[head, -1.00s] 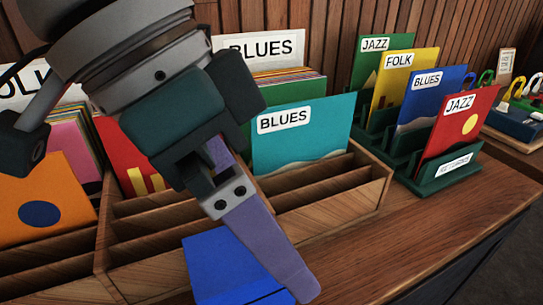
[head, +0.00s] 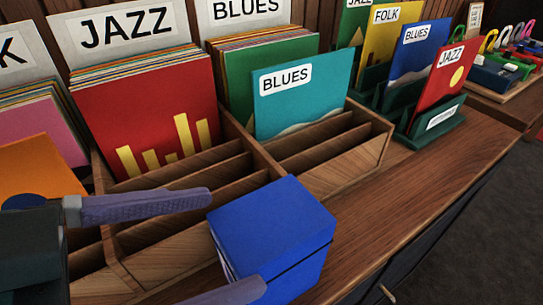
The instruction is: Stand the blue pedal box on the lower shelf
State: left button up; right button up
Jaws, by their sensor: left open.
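A blue box (head: 272,225), which I take to be the blue pedal box, is at the bottom centre of the head view, in front of the wooden record bins. A dark seam runs around its lower part, and its base is out of frame. My left gripper (head: 233,243) comes in from the left, open, with two purple fingers. One fingertip ends by the box's upper left corner; the other overlaps its lower front. I cannot tell whether either touches it. The lower shelf cannot be made out. My right gripper is not in view.
The wooden bins (head: 335,182) hold records, including a teal BLUES sleeve (head: 300,105) and a red JAZZ one (head: 150,115). A green rack (head: 435,124) with upright sleeves stands right. The wooden counter (head: 430,180) is bare along its front right. Colourful small items sit far right.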

aim_at(296, 215)
pick_arm(q)
jog(key=b+x, duration=0.1)
jog(key=x, duration=0.9)
jog(key=shift+w+f, duration=0.1)
jog(key=shift+w, duration=0.05)
jog(key=c, duration=1.5)
grip_shut()
